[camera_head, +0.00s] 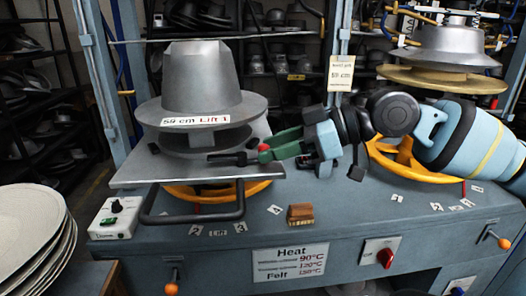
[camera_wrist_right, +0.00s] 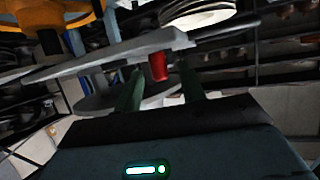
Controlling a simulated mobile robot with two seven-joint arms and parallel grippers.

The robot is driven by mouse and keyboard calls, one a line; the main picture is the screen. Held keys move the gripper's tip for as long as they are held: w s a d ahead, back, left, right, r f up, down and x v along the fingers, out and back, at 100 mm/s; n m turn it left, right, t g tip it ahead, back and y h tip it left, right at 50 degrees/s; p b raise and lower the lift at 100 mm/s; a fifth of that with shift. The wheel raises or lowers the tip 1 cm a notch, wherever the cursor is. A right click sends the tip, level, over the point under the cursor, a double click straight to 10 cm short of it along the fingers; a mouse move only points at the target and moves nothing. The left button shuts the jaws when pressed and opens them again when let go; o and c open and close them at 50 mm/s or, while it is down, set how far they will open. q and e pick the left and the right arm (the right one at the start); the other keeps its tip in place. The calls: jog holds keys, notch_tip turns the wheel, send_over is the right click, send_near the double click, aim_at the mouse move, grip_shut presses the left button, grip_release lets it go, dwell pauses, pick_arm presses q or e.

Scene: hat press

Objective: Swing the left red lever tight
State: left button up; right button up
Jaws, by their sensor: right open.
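The left red lever shows as a small red knob (camera_head: 263,148) at the right end of a black bar, at the right side of the left press plate (camera_head: 150,178). My right gripper (camera_head: 276,147), with green fingers, comes in from the right and has its tips close by the knob. In the right wrist view the red lever end (camera_wrist_right: 158,67) appears between the tips of the open right gripper (camera_wrist_right: 161,78). I cannot tell whether either finger touches it. My left gripper is not in view.
A silver hat mould (camera_head: 200,85) stands on the left press, above a yellow wheel (camera_head: 215,190) and a black loop handle (camera_head: 190,217). A second mould (camera_head: 445,45) is behind my right arm. A wooden block (camera_head: 300,214) lies on the blue bench (camera_head: 190,250). Plates (camera_head: 32,235) are stacked at left.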

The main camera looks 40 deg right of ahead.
aim_at(239, 155)
jog(key=shift+w+a+f, duration=0.35)
jog(key=shift+w+f, duration=0.05)
jog(key=shift+w+a+f+b, duration=0.1)
jog(key=shift+w+a+b, duration=0.35)
jog(key=shift+c, duration=0.4)
grip_shut()
